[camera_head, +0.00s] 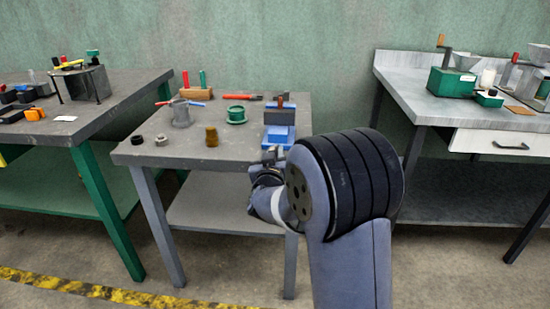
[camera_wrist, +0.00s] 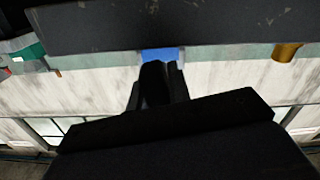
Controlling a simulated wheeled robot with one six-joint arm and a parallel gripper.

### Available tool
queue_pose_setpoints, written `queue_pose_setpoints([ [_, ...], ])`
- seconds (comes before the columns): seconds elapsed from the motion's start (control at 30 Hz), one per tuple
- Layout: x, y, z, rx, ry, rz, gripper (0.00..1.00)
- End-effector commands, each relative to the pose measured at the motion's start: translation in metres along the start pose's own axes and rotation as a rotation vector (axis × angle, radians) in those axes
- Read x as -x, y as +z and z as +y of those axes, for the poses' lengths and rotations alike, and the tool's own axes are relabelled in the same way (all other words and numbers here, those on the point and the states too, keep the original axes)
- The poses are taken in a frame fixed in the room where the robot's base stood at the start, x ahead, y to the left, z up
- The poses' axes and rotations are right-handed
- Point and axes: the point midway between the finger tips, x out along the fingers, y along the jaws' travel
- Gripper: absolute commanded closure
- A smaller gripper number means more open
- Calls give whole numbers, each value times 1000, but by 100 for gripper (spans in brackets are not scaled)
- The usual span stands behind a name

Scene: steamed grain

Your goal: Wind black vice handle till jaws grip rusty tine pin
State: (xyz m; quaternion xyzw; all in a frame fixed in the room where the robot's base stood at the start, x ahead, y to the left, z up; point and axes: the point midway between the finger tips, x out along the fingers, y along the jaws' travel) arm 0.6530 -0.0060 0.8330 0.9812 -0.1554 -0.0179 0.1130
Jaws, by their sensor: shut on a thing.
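The blue vice (camera_head: 279,136) stands at the front right edge of the middle bench, and its blue body also shows in the wrist view (camera_wrist: 161,55). A small rusty-brown upright pin (camera_head: 280,100) shows at the top of the vice; whether the jaws touch it is too small to tell. My gripper (camera_head: 271,158) is at the front of the vice, partly hidden by my wrist. In the wrist view its dark fingers (camera_wrist: 160,84) are together, pointing at the vice front. They are shut at the place of the black handle, which is mostly hidden between them.
The grey bench (camera_head: 160,157) also holds a brass piece (camera_head: 212,136), a green round part (camera_head: 236,115), a grey cup (camera_head: 181,112) and dark rings (camera_head: 137,139). A green-legged bench (camera_head: 110,92) stands left. A bench with a drawer (camera_head: 490,143) stands right.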

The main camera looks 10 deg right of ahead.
Motion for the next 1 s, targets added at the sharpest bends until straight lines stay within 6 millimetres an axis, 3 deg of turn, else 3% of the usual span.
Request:
queue_pose_setpoints([
  [0.5, 0, 2, -1, -395, 0, 1, 100],
  [1.0, 0, 0, -1, -552, 0, -1, 100],
])
